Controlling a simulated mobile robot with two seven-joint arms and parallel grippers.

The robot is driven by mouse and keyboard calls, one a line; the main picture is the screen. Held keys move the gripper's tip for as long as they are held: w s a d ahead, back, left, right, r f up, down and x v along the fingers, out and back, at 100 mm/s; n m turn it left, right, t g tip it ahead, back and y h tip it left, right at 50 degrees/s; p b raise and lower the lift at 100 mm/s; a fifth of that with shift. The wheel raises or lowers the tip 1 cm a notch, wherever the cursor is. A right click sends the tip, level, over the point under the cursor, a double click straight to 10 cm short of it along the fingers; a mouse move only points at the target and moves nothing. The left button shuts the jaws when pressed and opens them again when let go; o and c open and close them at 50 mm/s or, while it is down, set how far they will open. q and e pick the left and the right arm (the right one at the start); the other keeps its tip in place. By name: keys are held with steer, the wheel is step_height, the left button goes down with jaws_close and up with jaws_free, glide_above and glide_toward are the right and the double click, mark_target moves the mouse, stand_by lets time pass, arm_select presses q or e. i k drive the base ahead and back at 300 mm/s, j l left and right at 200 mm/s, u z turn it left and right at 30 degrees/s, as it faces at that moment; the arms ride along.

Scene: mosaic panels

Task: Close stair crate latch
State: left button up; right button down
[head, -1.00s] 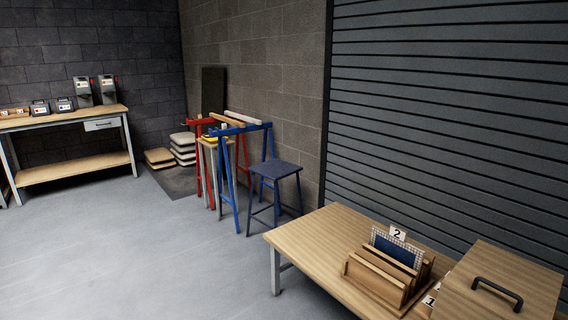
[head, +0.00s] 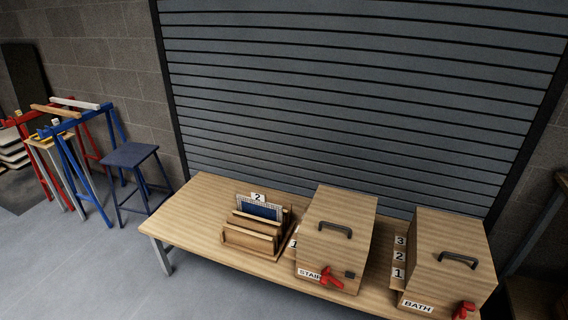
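The stair crate (head: 337,214) is a wooden box with a dark handle on its sloped lid, standing on the wooden table in the head view. Its front carries a white label reading "STAIR", partly covered by a red latch lever (head: 330,278). A small dark catch (head: 350,274) sits just right of the lever. The lever is tilted, and I cannot tell whether it engages the catch. The lid looks down on the box. Neither of my grippers is in view.
A second crate labelled "BATH" (head: 440,250) stands to the right, with a red latch (head: 464,309) and number tags. A wooden rack (head: 250,240) holding a blue panel stands left. The table's left end (head: 185,215) is bare. A blue stool (head: 130,155) and trestles stand farther left.

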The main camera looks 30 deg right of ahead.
mark_target(325, 276)
steer(key=z, duration=1.25)
